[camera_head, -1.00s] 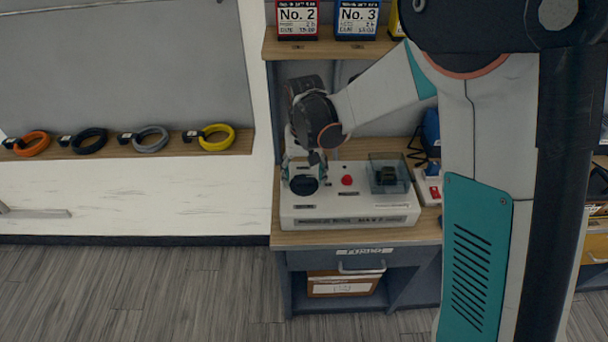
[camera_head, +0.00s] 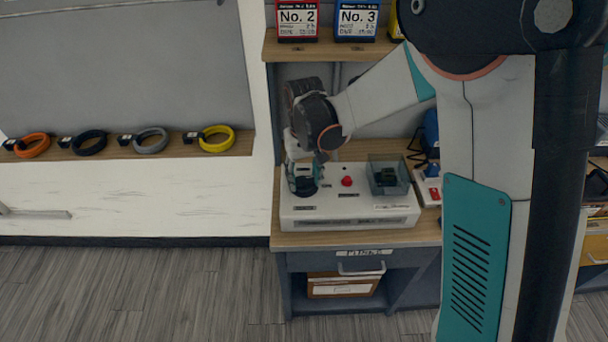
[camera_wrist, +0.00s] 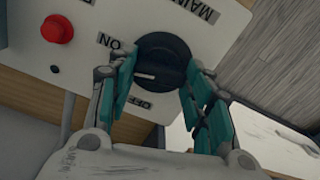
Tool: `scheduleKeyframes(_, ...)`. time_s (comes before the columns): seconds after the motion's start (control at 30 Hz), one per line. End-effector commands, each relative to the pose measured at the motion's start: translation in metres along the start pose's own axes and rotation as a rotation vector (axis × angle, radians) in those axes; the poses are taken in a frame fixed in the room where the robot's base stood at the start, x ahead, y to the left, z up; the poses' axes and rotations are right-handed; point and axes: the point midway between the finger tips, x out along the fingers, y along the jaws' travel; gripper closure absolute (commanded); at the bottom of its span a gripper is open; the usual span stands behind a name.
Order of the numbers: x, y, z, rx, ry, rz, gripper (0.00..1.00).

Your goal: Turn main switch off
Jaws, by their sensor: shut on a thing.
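The main switch is a round black rotary knob (camera_wrist: 168,52) on a white panel (camera_wrist: 85,20), labelled MAIN, ON and OFF in the wrist view. Its white mark points between ON and OFF. My gripper (camera_wrist: 161,68) is shut on the knob, one teal-padded finger on each side. In the head view my gripper (camera_head: 303,178) reaches down onto the knob (camera_head: 305,188) at the left of the white control box (camera_head: 345,222). The fingers partly hide the knob there.
A red button (camera_head: 347,181) sits right of the knob, and a clear-covered box (camera_head: 389,175) sits further right on the control box. A shelf (camera_head: 325,50) with numbered packs is above. My arm blocks much of the right side.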

Motion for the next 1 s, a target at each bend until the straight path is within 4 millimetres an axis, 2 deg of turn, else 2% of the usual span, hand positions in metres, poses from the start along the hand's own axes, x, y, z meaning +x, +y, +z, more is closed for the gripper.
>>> scheduleKeyframes(1.0, 0.0012, 0.0001, 0.0011, -0.96, -0.002, -0.001, 0.77)
